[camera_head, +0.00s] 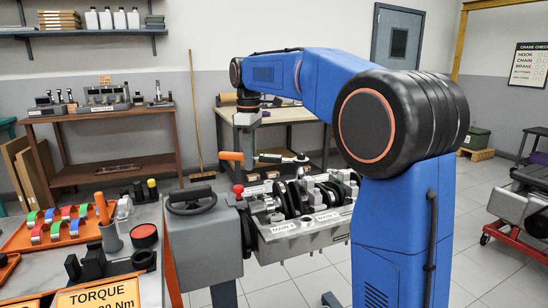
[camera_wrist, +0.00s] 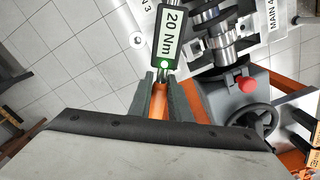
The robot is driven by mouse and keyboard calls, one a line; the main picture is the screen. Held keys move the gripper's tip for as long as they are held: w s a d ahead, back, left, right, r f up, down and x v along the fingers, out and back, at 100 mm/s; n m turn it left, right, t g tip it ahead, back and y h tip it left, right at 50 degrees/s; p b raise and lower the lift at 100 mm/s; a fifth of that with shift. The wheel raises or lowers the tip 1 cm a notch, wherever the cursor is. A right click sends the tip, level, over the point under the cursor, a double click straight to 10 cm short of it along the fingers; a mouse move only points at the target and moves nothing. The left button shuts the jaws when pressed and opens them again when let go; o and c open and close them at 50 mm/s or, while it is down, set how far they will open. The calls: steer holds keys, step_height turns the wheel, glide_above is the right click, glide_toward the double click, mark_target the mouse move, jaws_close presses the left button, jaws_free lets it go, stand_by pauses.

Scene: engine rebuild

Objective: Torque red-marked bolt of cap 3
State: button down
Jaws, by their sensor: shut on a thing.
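A torque wrench with an orange handle (camera_head: 231,156) lies level above the engine block (camera_head: 300,236). My gripper (camera_wrist: 162,88) is shut on the orange handle (camera_wrist: 159,103). The wrench's tag (camera_wrist: 171,30) reads "20 Nm" and a green light shows at its lower end. In the head view the wrench head (camera_head: 301,158) is over the crankshaft and bearing caps (camera_head: 308,190); I cannot tell whether it sits on a bolt. I cannot make out a red mark on any bolt.
A stand with a handwheel (camera_head: 190,201) and red knob (camera_head: 238,188) adjoins the block. The left bench holds an orange tray (camera_head: 22,238) of coloured parts, a cup (camera_head: 111,238) and a "TORQUE" sign (camera_head: 99,296). Tiled floor lies open beyond.

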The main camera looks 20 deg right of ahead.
steer(key=shift+r, duration=0.9)
stand_by(1.5)
